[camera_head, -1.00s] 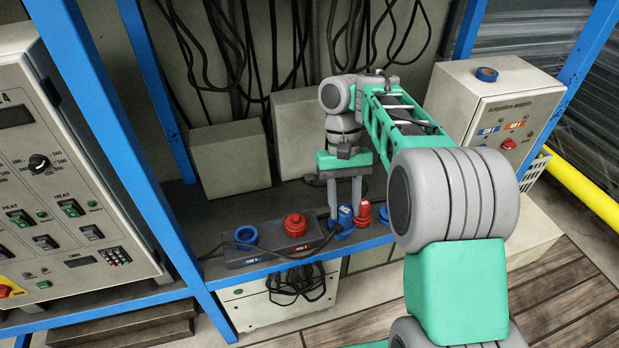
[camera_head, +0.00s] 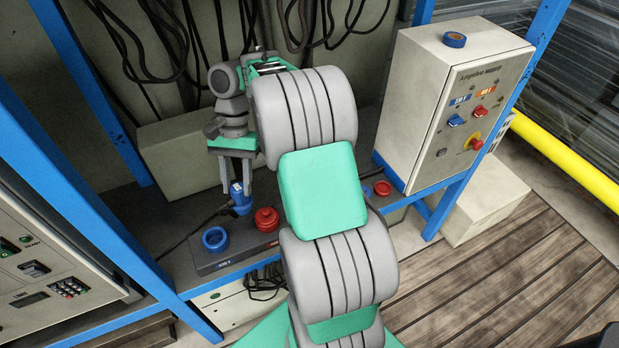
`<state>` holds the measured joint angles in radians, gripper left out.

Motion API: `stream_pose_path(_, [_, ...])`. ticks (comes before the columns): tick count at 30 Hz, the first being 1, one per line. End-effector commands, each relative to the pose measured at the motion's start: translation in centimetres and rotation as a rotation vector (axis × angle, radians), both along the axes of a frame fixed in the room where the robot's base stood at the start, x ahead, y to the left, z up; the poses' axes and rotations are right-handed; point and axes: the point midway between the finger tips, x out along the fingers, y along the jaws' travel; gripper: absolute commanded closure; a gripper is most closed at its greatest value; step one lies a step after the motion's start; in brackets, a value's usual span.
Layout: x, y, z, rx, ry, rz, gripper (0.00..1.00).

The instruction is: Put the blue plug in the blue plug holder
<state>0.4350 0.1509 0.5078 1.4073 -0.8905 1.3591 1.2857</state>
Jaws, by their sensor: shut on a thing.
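My gripper (camera_head: 238,185) points down and is shut on the blue plug (camera_head: 241,204). The plug has a pale label on its upper part and a dark cable running off to the left. It is upright, behind and between a blue ring-shaped holder (camera_head: 215,239) and a red round fitting (camera_head: 267,219) on a dark box. The plug looks apart from the blue holder, whose opening shows empty. Another blue round piece (camera_head: 365,197) is partly hidden behind my arm, so I cannot tell its full shape.
The dark box (camera_head: 203,263) sits at the shelf's front edge. A red ring (camera_head: 382,188) lies to its right. Blue posts (camera_head: 85,80) frame the shelf. A control cabinet (camera_head: 425,100) stands right, a machine panel (camera_head: 50,270) left. Cables hang behind my gripper.

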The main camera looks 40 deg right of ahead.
Motion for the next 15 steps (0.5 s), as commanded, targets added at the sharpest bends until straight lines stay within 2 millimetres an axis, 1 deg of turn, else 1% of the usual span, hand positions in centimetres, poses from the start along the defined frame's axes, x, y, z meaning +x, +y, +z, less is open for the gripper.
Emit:
stream_pose_path(1, [-0.1, -1.9, -1.3, 0.001, -0.001, -0.164, 1.00])
stream_pose_path(3, [-0.1, -4.3, -2.7, -0.001, -0.001, -0.403, 1.00])
stream_pose_path(5, [-0.3, -6.4, -3.8, -0.002, -0.001, -0.607, 1.00])
stream_pose_path(6, [-0.5, -7.9, -4.5, -0.002, -0.001, -0.740, 1.00])
stream_pose_path(8, [-1.0, -10.2, -5.6, -0.002, 0.000, -0.939, 1.00])
stream_pose_path(9, [-1.4, -11.7, -6.3, -0.003, 0.000, -1.071, 1.00])
stream_pose_path(12, [-2.6, -15.3, -7.8, -0.004, 0.000, -1.367, 1.00])
stream_pose_path(15, [-3.8, -18.1, -8.8, -0.005, -0.001, -1.593, 1.00])
